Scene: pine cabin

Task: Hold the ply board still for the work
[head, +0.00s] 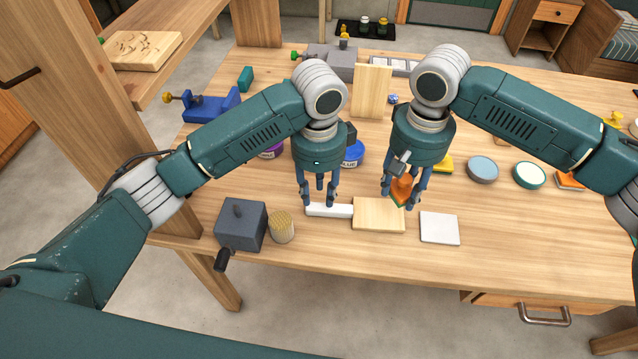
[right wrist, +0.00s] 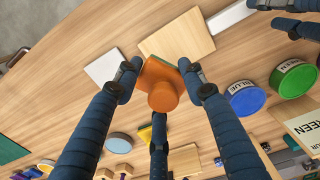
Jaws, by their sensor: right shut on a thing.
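The pale ply board (head: 378,214) lies flat near the bench's front edge; it also shows in the right wrist view (right wrist: 178,42). A white bar (head: 329,211) lies at its left end, touching or nearly touching it. My left gripper (head: 319,203) points down at the white bar, left of the board, with its fingers apart. Whether they touch the bar is unclear. My right gripper (head: 402,203) is shut on an orange block with a green underside (right wrist: 162,82), at the board's right end. Whether the block touches the board is hard to tell.
A white square tile (head: 439,228) lies right of the board. A grey box with a handle (head: 240,225) and a ribbed round tub (head: 281,227) stand at left. Tins, including a blue one (head: 352,154), stand behind the grippers. The front right bench top is clear.

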